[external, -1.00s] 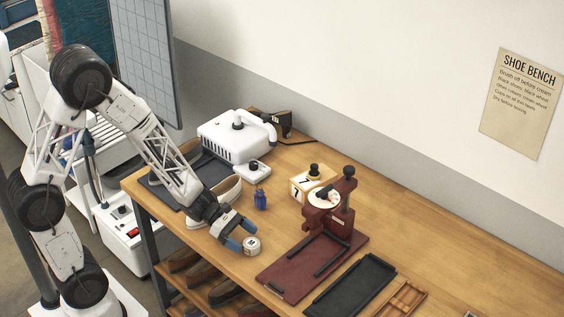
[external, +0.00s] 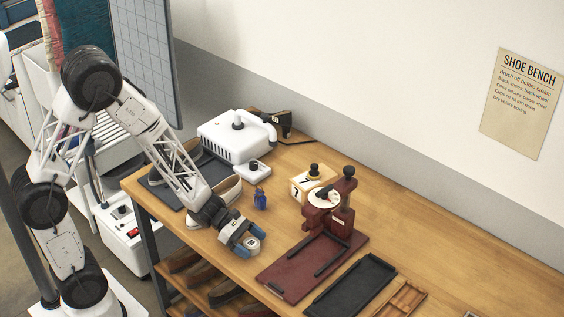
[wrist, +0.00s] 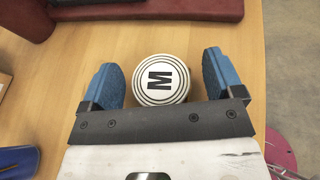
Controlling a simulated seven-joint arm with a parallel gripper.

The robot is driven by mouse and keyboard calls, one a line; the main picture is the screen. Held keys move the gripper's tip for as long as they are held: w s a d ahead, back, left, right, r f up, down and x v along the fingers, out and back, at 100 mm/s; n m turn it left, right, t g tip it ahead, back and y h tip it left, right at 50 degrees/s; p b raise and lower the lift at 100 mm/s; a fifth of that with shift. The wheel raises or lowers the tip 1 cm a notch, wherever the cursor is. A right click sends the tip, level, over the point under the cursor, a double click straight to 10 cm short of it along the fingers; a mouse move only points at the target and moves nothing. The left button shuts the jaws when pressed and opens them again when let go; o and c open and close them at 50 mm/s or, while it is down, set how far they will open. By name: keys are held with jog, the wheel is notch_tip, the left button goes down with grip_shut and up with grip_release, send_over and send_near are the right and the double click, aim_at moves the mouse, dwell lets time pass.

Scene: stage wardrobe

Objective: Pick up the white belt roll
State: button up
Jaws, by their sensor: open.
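The white belt roll (external: 253,244) lies on the wooden bench near its front edge. In the wrist view the roll (wrist: 161,79) shows a round top with black rings and a black letter M. My gripper (wrist: 161,82) is open, with one blue finger on each side of the roll and a visible gap on both sides. In the external view my gripper (external: 249,246) is low over the bench at the roll, and its fingers partly hide the roll's sides.
A dark red press (external: 300,265) stands to the right on the bench (external: 440,262), with a black tray (external: 352,285) beyond it. Shoes (external: 228,190) lie to the left.

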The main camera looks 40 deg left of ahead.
aim_at(249, 244)
jog(key=c, duration=1.1)
jog(key=shift+o, duration=0.2)
jog(key=shift+r, duration=0.25)
jog(key=shift+r, duration=0.9)
jog(key=shift+s+a+r, duration=0.15)
jog(key=shift+s+r, duration=0.15)
jog(key=shift+r, duration=0.4)
jog(key=s+a, duration=0.3)
jog(key=s, duration=0.4)
jog(key=s+a+r, duration=0.1)
jog(key=s+a, duration=0.2)
jog(key=s, duration=0.3)
jog(key=shift+s+a+r, duration=0.2)
jog(key=shift+s+a, duration=0.2)
